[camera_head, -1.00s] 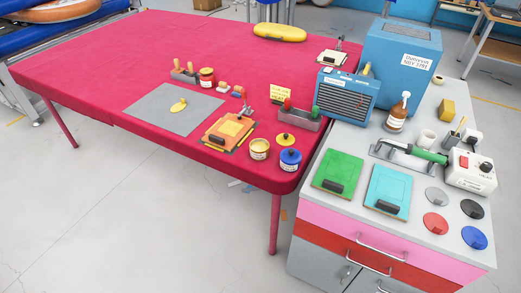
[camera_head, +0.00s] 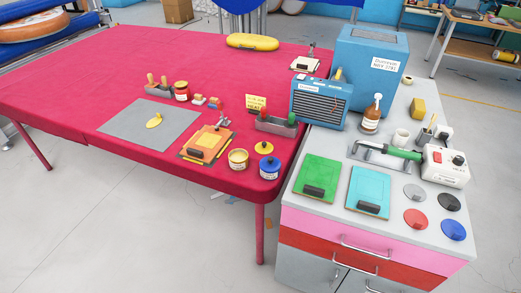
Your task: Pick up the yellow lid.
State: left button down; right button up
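A round yellow lid (camera_head: 263,147) with a dark knob lies at the near right corner of the red table (camera_head: 80,85). It is just behind an open-looking jar with yellow contents (camera_head: 238,160) and a blue-topped jar (camera_head: 269,168). Another small yellow piece (camera_head: 154,120) lies on the grey mat (camera_head: 130,133) to the left; I cannot tell exactly what it is. Neither of my grippers shows in the view.
An orange board (camera_head: 207,144) lies left of the jars. A grey tray (camera_head: 276,125) stands behind the yellow lid. The cabinet (camera_head: 430,239) at right bears green and cyan boards, several coloured discs (camera_head: 415,219) and a blue machine (camera_head: 320,100). The table's left part is clear.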

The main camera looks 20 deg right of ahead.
aim_at(263, 148)
jog(key=i+j+z, duration=0.2)
jog(key=i, duration=0.3)
jog(key=i+j+z, duration=0.15)
jog(key=i+j, duration=0.2)
jog(key=i, duration=0.15)
